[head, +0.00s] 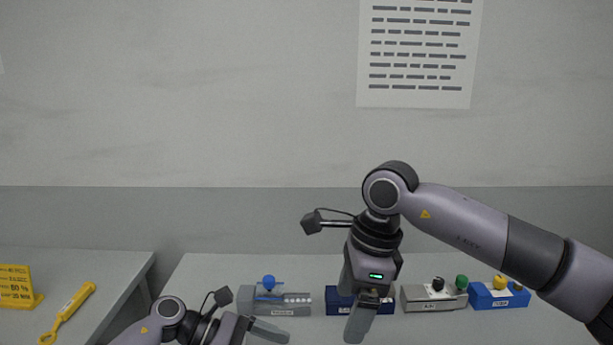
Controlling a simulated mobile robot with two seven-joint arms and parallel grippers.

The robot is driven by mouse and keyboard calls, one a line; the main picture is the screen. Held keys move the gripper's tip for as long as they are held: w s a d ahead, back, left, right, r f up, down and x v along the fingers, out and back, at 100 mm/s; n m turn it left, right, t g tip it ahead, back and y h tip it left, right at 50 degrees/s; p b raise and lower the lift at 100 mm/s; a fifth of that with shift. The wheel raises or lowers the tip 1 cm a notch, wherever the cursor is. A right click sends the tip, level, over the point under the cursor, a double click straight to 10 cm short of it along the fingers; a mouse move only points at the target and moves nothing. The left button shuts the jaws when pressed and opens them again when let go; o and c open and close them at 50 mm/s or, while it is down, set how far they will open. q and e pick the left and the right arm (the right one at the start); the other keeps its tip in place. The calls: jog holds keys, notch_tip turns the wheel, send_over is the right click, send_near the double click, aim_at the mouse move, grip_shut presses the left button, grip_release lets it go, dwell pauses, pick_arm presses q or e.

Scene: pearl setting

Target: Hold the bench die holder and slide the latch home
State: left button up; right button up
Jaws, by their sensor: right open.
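Several latch-type blocks stand in a row on the bench, and I cannot read their labels to tell which is the bench die holder. One is a grey block (246,301) with a blue knob (269,282). A dark blue block (336,301) is partly hidden behind my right gripper. A light grey block (420,298) has black and green knobs. My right gripper (358,312) points down, open, in front of the dark blue block. My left gripper (266,330) is low, in front of the grey block; its opening is unclear.
The grey bench (195,280) has clear room at its left. A separate side table (110,270) holds a yellow sign (18,287) and a yellow tool (69,313), across a gap. A printed sheet (418,50) hangs on the wall.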

pick_arm(q)
jog(key=s+v, duration=0.1)
jog(key=v, duration=1)
jog(key=shift+w, duration=0.45)
